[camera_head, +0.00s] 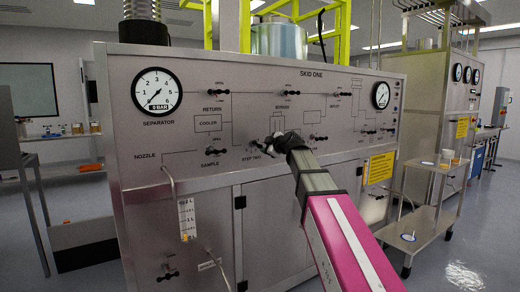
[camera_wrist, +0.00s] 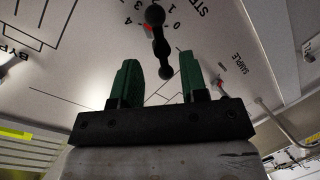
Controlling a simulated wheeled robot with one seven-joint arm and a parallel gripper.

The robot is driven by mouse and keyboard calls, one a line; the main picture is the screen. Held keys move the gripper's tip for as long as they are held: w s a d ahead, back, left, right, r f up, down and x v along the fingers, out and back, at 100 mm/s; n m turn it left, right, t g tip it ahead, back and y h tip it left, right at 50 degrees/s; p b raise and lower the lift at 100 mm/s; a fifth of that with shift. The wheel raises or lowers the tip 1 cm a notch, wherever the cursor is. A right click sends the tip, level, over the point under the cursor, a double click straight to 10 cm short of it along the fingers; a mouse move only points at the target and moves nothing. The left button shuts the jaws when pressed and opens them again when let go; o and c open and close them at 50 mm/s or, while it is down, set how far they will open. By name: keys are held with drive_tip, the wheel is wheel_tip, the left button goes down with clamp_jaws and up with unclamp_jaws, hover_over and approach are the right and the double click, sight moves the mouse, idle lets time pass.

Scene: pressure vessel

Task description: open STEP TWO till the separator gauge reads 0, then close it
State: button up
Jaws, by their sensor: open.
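The STEP TWO valve shows in the wrist view as a black bar handle (camera_wrist: 157,38) with rounded ends on the grey panel. Numbers and a small red mark surround it; I cannot tell its exact setting. My gripper (camera_wrist: 160,72) is open, its two green fingers on either side of the handle's lower end, with gaps visible. In the head view my gripper (camera_head: 280,143) is at the panel and hides most of the valve beside the STEP TWO label. The separator gauge (camera_head: 157,90) is at the panel's upper left. Its needle points lower left; the box appears to read 0 BAR.
Other small black valve handles, including SAMPLE (camera_head: 214,151), sit on the same panel. A second gauge (camera_head: 381,95) is at the right. A sight glass with pipe (camera_head: 187,218) stands out from the lower left front. A trolley (camera_head: 425,220) stands at the right.

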drive_tip(key=x, duration=0.7)
drive_tip(key=shift+a, duration=0.1)
drive_tip(key=shift+f, duration=0.15)
clamp_jaws()
